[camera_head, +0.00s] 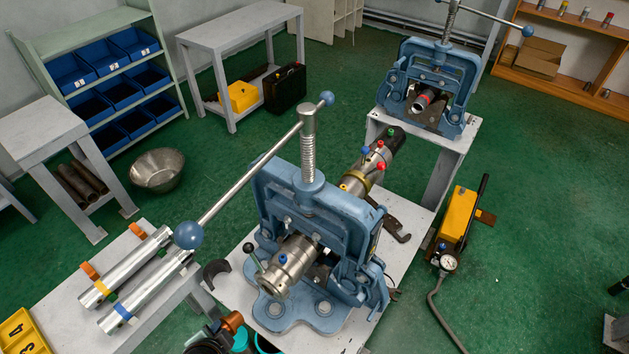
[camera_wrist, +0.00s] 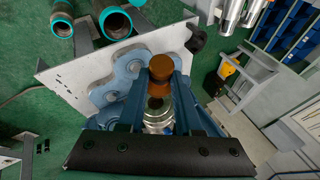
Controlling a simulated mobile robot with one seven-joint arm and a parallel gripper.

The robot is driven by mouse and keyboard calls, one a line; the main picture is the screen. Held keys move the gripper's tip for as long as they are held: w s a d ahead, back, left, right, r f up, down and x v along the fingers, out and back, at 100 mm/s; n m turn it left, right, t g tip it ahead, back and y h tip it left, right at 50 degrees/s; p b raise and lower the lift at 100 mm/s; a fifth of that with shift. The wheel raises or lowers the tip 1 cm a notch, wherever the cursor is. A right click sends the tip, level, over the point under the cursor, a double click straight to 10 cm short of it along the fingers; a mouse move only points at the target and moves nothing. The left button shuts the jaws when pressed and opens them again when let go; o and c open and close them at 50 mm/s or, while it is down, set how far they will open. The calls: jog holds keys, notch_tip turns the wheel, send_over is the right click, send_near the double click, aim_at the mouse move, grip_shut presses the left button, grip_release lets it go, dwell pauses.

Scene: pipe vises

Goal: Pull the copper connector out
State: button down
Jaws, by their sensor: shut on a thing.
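The copper connector (camera_head: 232,322) shows near the bottom edge in the head view, in front of and to the left of the near silver pipe end. In the wrist view the connector (camera_wrist: 161,68) is at the centre, between the two fingers. My gripper (camera_wrist: 160,84) is shut on it. In the head view only the dark tip of my gripper (camera_head: 216,331) shows at the bottom edge. The silver pipe fitting (camera_head: 285,268) sits in the near blue vise (camera_head: 270,192). In the head view the connector appears apart from the fitting; the wrist view does not show the gap clearly.
Teal-ended pipes (camera_wrist: 62,26) lie near the connector. The vise's long handle (camera_head: 250,165) reaches out to the left. Silver tubes (camera_head: 140,265) lie on the left bench. A second vise (camera_head: 425,85) stands at the back. A yellow pump (camera_head: 457,215) is on the floor.

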jog(key=shift+w+r+g+p, duration=0.15)
jog(key=shift+r+g+p, duration=0.15)
jog(key=shift+g+p, duration=0.1)
jog(key=shift+f+g+y, duration=0.3)
jog(key=shift+g+y, duration=0.1)
jog(key=shift+y, duration=0.2)
jog(key=shift+r+m+g+y+p, duration=0.15)
jog(key=shift+m+g+y+p, duration=0.4)
jog(key=shift+g+p, duration=0.45)
jog(key=shift+f+m+g+y, duration=0.25)
jog(key=shift+g+y, duration=0.8)
jog(key=shift+g, duration=0.05)
jog(key=g+y+b, duration=0.1)
jog(key=b, duration=0.1)
jog(key=m+g+y+b, duration=0.1)
jog(key=g+y+b, duration=0.1)
jog(key=b, duration=0.1)
jog(key=shift+f+g, duration=0.3)
jog(key=shift+y+b, duration=0.3)
jog(key=shift+b, duration=0.05)
jog(key=shift+r+g, duration=0.4)
